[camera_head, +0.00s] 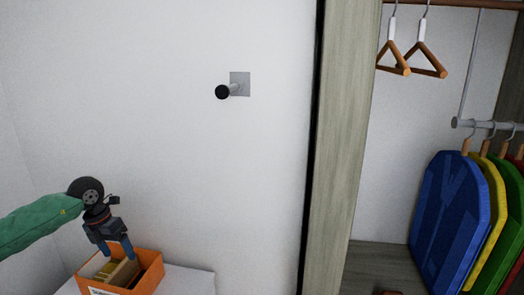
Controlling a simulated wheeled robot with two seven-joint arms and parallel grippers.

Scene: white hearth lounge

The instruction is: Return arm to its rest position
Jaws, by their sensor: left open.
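My left arm comes in from the left in a green sleeve. Its dark left gripper (116,250) points down with its two blue fingers apart and nothing visible between them. The fingertips are at an orange box (150,272) at the lower left, overlapping its open top in the picture; I cannot tell whether they touch what is in it. The box holds tan and yellowish flat items. My right gripper is not in view.
The box stands on a white surface (195,281) against the white wall. A wall peg (223,92) sticks out above. A wooden wardrobe side (345,150) stands right of centre. Inside are empty hangers (425,60), and a blue garment (450,220) beside other coloured ones on a rail.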

